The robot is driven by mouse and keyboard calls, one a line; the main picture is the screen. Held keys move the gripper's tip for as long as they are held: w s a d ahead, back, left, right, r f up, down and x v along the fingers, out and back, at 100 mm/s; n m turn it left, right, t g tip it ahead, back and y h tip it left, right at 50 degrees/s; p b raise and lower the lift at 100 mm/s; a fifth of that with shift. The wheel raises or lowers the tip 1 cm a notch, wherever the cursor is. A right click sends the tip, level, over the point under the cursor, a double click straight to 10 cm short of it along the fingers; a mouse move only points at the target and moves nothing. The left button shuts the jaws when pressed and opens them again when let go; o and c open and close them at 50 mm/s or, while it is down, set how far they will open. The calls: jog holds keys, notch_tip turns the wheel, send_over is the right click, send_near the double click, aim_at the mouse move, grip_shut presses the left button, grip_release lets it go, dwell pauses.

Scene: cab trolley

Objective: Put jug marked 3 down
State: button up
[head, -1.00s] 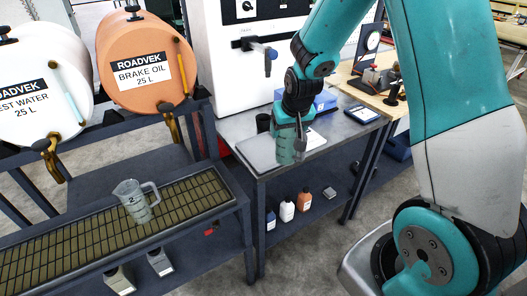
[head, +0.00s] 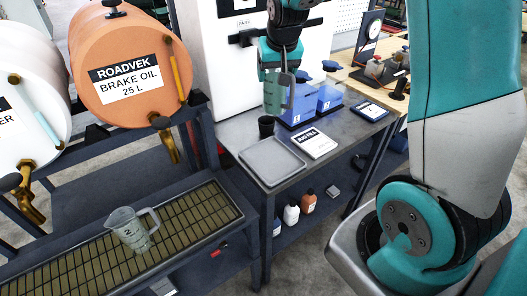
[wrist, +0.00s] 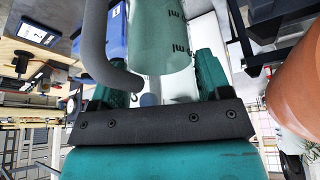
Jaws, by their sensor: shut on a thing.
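My gripper (head: 279,78) is shut on a translucent greenish jug (head: 274,99). It holds the jug in the air above the grey metal table. In the wrist view the jug (wrist: 160,35) shows "ml" markings and a grey curved handle (wrist: 97,45), with the teal fingers around it. Its number does not show. A second clear jug (head: 130,230), marked 2, stands upright on the slatted grate (head: 190,218) at the lower left.
A grey tray (head: 271,161) lies at the table's front, with a "JUG FILL" card (head: 313,143) right of it. A black cup (head: 266,126) and blue boxes (head: 296,114) stand behind. An orange brake oil drum (head: 125,60) is at the left. Bottles (head: 291,214) stand on the shelf below.

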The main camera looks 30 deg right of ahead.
jog(key=shift+w+f, duration=0.2)
jog(key=shift+f, duration=0.1)
notch_tip(320, 180, down, 19)
jog(key=p, duration=0.5)
jog(key=shift+f, duration=0.2)
jog(key=shift+w+f, duration=0.1)
jog(key=o, duration=1.4)
